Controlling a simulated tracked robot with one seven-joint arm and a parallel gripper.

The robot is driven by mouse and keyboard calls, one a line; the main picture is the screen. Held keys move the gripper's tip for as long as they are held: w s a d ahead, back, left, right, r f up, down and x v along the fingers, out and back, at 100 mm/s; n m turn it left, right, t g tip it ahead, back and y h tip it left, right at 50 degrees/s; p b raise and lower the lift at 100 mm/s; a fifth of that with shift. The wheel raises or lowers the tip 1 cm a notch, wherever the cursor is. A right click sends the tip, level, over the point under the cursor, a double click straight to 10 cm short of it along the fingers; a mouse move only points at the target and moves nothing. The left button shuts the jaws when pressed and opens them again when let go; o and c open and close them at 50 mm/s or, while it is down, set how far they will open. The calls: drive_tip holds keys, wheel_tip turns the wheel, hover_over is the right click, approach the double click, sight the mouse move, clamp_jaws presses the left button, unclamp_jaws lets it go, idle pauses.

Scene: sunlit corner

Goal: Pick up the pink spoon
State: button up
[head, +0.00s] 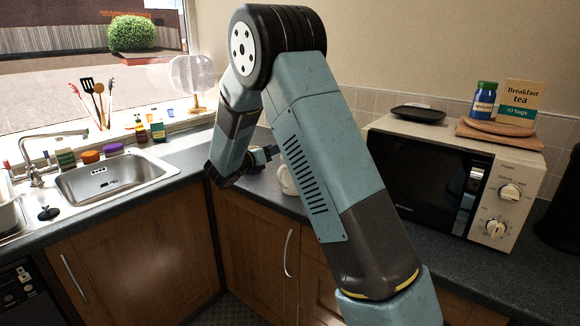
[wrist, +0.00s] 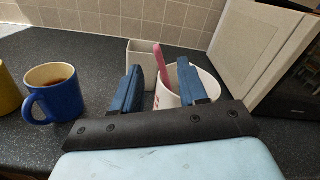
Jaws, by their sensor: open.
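The pink spoon (wrist: 161,62) stands upright, slightly tilted, in a white mug (wrist: 207,86) in the wrist view. Its lower part is hidden inside the mug. My gripper (wrist: 159,67) is open, with one blue finger on each side of the spoon in the picture. I cannot tell whether the spoon is between the fingers or beyond them. The right finger overlaps the mug in view. In the head view my gripper (head: 270,153) is partly hidden beside my arm, above the corner counter, near the white mug (head: 286,181). The spoon cannot be made out there.
A blue mug (wrist: 55,100) of brown drink and a yellow mug (wrist: 8,93) stand to the left. A pale box (wrist: 146,54) is behind the white mug. The microwave (wrist: 256,50) stands close on the right. The sink (head: 115,177) is at the left.

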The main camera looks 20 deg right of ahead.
drive_tip(key=shift+f+x, duration=0.2)
drive_tip(key=shift+x, duration=2.85)
clamp_jaws()
